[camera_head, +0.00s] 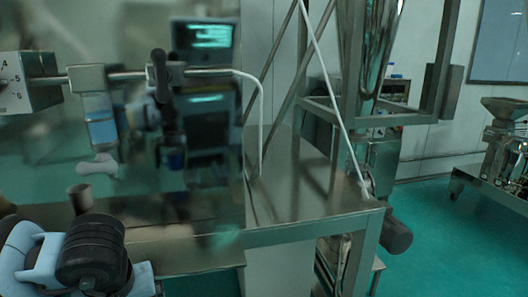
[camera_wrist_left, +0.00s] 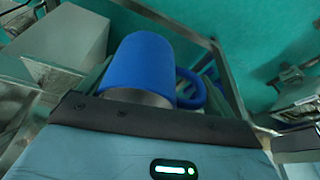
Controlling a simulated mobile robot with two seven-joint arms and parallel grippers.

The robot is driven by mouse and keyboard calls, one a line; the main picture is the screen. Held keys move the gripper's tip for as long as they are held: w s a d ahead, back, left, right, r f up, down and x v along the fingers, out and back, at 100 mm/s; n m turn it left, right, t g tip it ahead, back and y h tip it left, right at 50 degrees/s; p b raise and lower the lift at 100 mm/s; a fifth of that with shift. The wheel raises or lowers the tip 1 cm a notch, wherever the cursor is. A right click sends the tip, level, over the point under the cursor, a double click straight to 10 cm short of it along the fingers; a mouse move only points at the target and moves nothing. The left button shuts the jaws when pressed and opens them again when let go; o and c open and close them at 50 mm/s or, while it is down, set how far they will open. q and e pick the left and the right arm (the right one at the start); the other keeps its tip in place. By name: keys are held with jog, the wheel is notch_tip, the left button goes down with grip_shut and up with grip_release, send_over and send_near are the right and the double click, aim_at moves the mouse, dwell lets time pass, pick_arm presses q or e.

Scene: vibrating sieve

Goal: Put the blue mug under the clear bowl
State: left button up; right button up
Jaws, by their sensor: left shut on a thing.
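The blue mug (camera_wrist_left: 140,65) fills the upper middle of the left wrist view. Its silver-grey end is towards my gripper and its handle (camera_wrist_left: 192,90) sticks out to the right. My left gripper (camera_wrist_left: 138,98) is shut on the mug, and the mug hides most of its fingers. In the head view a small, blurred dark-blue shape (camera_head: 173,158) shows near the middle left; I cannot tell whether it is the mug or a reflection. I cannot make out the clear bowl for certain in either view. My right gripper is not in view.
A metal table (camera_head: 300,185) stands in the middle, its top mostly bare. A clear vessel with blue in it (camera_head: 102,128) hangs at the left below a metal bar (camera_head: 125,75). A steel machine (camera_head: 372,60) with slanted struts stands behind the table. Green floor (camera_head: 440,235) is open at the right.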

pick_arm(q)
jog(key=m, duration=0.1)
jog(key=d+m, duration=0.1)
jog(key=m+h+p, duration=0.1)
jog(key=shift+s+d+m+t, duration=0.25)
jog(key=shift+d+m+t, duration=0.05)
jog(key=shift+d+m, duration=0.1)
jog(key=shift+s+d+f+m, duration=0.15)
jog(key=shift+d+m, duration=0.15)
jog(key=shift+m, duration=0.4)
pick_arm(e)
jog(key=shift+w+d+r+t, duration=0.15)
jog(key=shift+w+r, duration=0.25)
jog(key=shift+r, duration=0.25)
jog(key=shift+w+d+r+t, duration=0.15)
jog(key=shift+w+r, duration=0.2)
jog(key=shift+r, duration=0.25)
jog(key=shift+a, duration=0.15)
pick_arm(q)
jog(key=shift+w+r, duration=0.2)
jog(key=shift+r, duration=0.2)
notch_tip(320, 180, up, 7)
jog(key=w+m+h, duration=0.1)
jog(key=m, duration=0.2)
jog(key=shift+w+r, duration=0.15)
jog(key=shift+w, duration=0.2)
